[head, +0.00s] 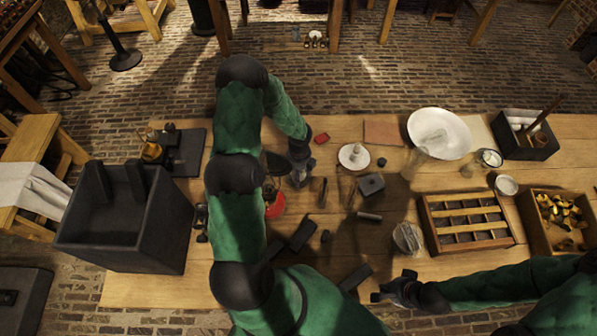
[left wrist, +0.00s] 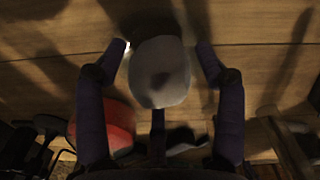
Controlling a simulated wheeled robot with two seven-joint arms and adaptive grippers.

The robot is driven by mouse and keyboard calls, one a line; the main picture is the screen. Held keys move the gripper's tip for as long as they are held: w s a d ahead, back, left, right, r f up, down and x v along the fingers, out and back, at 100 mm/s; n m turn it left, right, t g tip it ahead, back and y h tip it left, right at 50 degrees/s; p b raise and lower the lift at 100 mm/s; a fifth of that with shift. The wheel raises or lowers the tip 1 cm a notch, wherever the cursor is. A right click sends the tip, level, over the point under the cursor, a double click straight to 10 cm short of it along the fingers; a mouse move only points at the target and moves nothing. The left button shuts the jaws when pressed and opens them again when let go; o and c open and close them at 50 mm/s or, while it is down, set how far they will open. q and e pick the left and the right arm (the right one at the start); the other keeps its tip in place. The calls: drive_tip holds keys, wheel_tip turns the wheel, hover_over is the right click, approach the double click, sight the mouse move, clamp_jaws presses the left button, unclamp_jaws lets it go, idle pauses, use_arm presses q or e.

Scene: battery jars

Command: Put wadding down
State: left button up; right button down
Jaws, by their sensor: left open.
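A pale grey, rounded piece (left wrist: 160,72) shows between the fingertips of my left gripper (left wrist: 166,58) in the left wrist view. It may be the wadding, but its material is hard to make out. The fingers stand apart on either side of it, and I cannot tell whether they touch it. In the head view my left gripper (head: 300,178) points down over the middle of the wooden table (head: 330,275); the piece is not clear there. My right gripper (head: 388,292) is low at the table's near edge, its jaw opening unclear.
A red container (head: 274,206) stands close beside my left gripper. A white disc (head: 353,156), a grey block (head: 371,185) and a glass jar (head: 407,237) are to its right. A white bowl (head: 439,134), a divided wooden tray (head: 467,222) and a dark bin (head: 122,220) stand farther out.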

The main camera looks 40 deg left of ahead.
use_arm(q)
wheel_tip(320, 180, up, 12)
drive_tip(key=p, duration=0.2)
use_arm(e)
wheel_tip(320, 180, up, 2)
drive_tip(key=shift+r, duration=0.15)
use_arm(q)
drive_tip(key=shift+w+r, duration=0.1)
drive_tip(key=shift+r, duration=0.05)
